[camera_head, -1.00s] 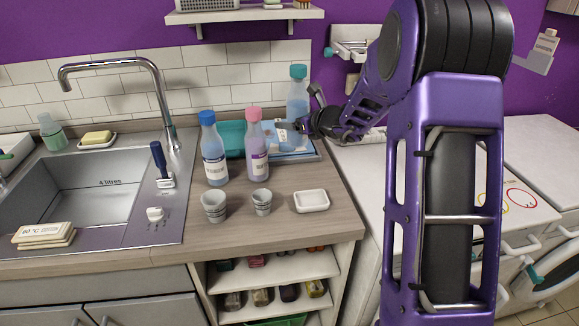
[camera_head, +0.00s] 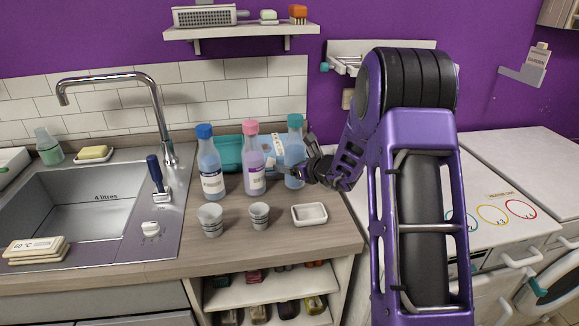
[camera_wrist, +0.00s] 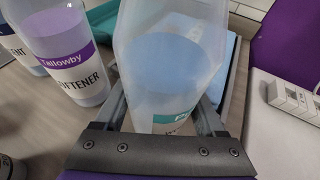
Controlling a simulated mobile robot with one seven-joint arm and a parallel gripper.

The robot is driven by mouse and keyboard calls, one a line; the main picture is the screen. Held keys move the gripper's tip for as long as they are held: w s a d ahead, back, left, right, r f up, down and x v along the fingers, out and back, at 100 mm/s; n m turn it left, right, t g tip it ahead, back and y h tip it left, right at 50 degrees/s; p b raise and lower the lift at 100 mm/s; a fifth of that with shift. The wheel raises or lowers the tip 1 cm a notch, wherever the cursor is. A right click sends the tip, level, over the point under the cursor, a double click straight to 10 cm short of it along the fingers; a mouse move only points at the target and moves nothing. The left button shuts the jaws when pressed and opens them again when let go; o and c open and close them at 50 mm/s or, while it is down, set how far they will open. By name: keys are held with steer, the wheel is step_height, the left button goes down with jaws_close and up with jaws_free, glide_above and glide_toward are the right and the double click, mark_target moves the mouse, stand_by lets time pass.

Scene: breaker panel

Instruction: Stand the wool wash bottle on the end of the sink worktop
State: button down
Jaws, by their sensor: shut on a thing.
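The teal-capped bottle (camera_head: 295,152), a clear bottle of pale blue liquid, stands upright at the right end of the sink worktop (camera_head: 330,240). I take it for the wool wash bottle; its teal-edged label is mostly hidden. My gripper (camera_head: 292,174) is shut around its lower body from the right. The wrist view shows the bottle (camera_wrist: 170,60) between the two fingers. I cannot tell whether its base touches the worktop. Close on its left are the pink-capped softener bottle (camera_head: 252,165) and the blue-capped bottle (camera_head: 210,165).
Two striped cups (camera_head: 210,220) and a white soap dish (camera_head: 309,214) sit in front of the bottles. A teal tub (camera_head: 229,152) is behind them. The sink (camera_head: 90,200) is left; white machines (camera_head: 480,190) are right, past the worktop's edge.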

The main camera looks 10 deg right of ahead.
steer(key=shift+c, duration=1.5)
jaws_free()
steer(key=shift+a+f, duration=0.1)
steer(key=shift+f, duration=0.5)
steer(key=shift+o, duration=1.5)
steer(key=shift+r, duration=0.25)
steer(key=v, duration=1.2)
steer(key=shift+w+r, duration=0.1)
